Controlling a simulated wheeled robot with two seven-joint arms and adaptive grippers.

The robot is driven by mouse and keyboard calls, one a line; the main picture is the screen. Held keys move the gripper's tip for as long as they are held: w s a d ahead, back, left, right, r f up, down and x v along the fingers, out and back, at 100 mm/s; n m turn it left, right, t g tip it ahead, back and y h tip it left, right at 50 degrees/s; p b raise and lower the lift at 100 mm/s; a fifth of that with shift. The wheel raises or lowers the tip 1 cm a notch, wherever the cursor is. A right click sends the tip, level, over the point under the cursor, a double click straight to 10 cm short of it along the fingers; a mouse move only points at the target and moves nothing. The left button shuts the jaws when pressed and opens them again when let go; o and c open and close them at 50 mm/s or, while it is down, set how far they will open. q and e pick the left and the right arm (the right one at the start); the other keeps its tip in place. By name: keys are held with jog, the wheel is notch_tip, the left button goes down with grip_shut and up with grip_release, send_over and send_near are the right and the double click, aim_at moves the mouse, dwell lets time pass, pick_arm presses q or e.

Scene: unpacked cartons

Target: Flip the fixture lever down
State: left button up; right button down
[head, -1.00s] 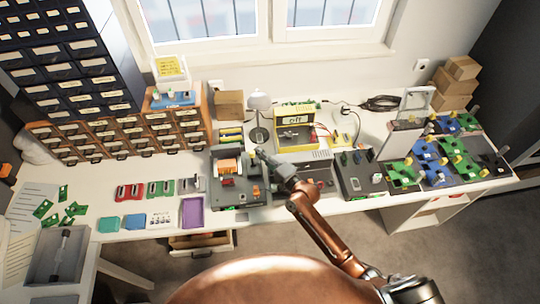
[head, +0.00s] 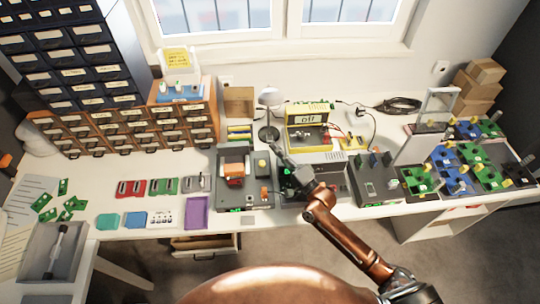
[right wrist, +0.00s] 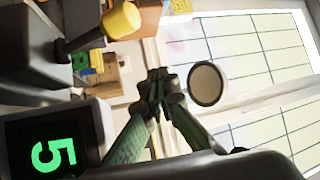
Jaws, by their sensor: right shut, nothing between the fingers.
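The fixture (head: 231,207) is a dark grey box on the bench with an orange block (head: 234,169) and a red part on it. A yellow knob (head: 262,161) shows at its right rear. In the right wrist view a yellow lever knob (right wrist: 122,19) sits on a short black rod angled out from a grey body. My right gripper (head: 277,149) is just right of the knob, above the bench. Its fingers (right wrist: 158,77) are together and empty, apart from the knob in the wrist view. My left gripper is out of view.
A dark unit with a green "5" display (right wrist: 54,155) is close to my right gripper. A lamp (head: 270,98) and yellow tester (head: 306,118) stand behind. A purple tray (head: 196,213) lies left of the fixture, and coloured board racks (head: 445,178) fill the right end.

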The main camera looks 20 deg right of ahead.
jog(key=v, duration=0.3)
jog(key=f+v, duration=0.1)
jog(key=v, duration=0.4)
jog(key=shift+s+f+b, duration=0.15)
jog(key=shift+f+b, duration=0.15)
jog(key=shift+f, duration=0.1)
jog(key=shift+s+d+f, duration=0.1)
jog(key=shift+s+d, duration=0.1)
jog(key=shift+s, duration=0.1)
jog(key=shift+s+d, duration=0.1)
jog(key=shift+s, duration=0.1)
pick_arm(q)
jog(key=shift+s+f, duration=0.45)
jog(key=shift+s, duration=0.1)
pick_arm(e)
jog(key=shift+f, duration=0.1)
